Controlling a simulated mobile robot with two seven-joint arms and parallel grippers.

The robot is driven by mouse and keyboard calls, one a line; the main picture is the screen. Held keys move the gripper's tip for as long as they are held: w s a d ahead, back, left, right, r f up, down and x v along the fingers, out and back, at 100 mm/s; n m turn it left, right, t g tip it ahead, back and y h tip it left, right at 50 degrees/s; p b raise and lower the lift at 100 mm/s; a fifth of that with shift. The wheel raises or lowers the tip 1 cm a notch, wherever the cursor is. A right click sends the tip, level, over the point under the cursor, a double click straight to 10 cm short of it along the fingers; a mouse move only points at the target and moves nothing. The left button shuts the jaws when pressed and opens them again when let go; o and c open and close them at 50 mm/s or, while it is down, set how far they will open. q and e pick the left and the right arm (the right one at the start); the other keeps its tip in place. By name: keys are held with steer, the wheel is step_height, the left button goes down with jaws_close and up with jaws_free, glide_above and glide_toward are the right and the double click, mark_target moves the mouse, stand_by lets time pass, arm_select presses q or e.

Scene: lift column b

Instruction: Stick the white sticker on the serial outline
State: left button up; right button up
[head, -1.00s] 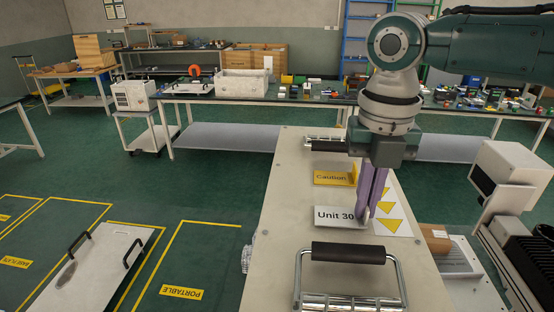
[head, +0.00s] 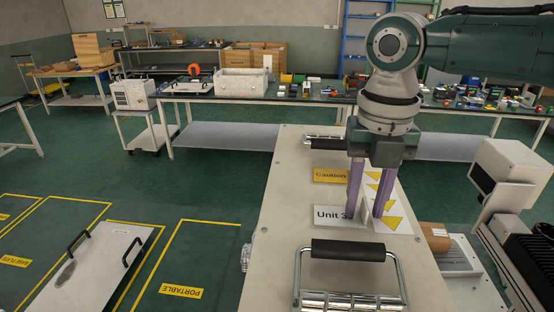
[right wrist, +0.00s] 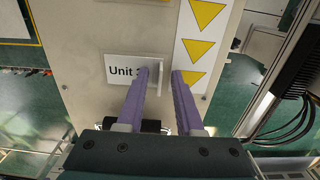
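The white sticker reading "Unit 3…" (head: 330,216) lies on the pale top panel (head: 285,210), below the yellow Caution sticker. In the right wrist view, the white sticker (right wrist: 122,70) looks flat, with a pale upright tab (right wrist: 157,77) at its right end. My right gripper (head: 364,216) is open, its two purple fingers apart on either side of that tab; it also shows in the right wrist view (right wrist: 161,72). One finger covers the end of the lettering. No serial outline shows around the sticker; I cannot tell whether it lies underneath. My left gripper is out of view.
The yellow Caution sticker (head: 330,175) and a white strip with yellow triangles (head: 404,223) are close to the fingers. A black-gripped handle (head: 348,250) stands at the panel's near end, another (head: 325,142) at its far end. The panel's left side is bare.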

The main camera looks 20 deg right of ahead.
step_height(320, 180, up, 9)
steer(key=b, duration=0.3)
steer(key=shift+r, duration=0.5)
steer(key=shift+s, duration=0.1)
